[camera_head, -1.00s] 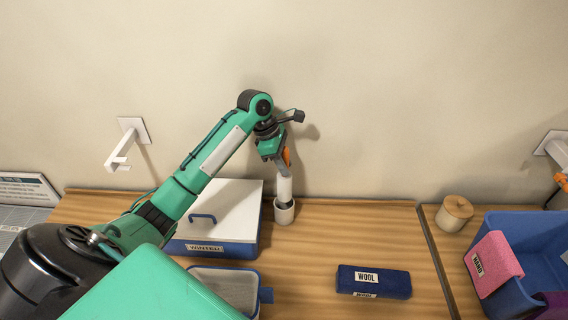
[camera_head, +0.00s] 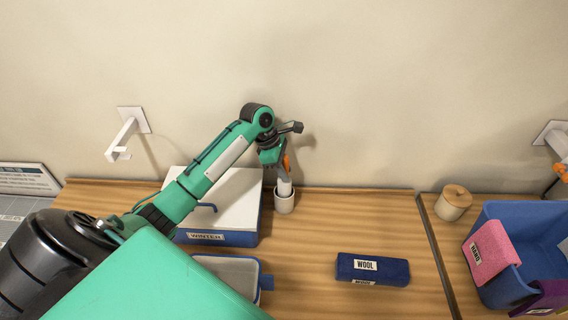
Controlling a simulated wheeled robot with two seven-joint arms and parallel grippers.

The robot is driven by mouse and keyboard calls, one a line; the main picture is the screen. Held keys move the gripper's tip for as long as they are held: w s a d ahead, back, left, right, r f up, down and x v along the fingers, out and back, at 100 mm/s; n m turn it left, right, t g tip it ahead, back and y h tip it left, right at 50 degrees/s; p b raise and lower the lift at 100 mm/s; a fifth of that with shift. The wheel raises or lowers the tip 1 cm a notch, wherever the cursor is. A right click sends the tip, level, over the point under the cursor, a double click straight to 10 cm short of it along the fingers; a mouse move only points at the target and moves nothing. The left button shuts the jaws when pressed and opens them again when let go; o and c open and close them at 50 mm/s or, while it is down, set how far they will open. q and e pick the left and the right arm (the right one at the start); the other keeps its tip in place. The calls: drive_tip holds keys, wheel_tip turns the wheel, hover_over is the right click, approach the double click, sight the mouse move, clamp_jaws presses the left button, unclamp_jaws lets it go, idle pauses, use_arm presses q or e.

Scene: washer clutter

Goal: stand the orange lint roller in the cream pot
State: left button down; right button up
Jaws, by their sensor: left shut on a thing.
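My right gripper is not in view.
A blue box with a white lid marked WINTER (camera_head: 222,238) stands left of the pot. An open blue bin (camera_head: 267,283) is in front.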

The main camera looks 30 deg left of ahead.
use_arm(q)
drive_tip(key=shift+f, duration=0.25)
drive_tip(key=c, duration=1.1)
unclamp_jaws()
drive_tip(key=shift+a+r, duration=0.1)
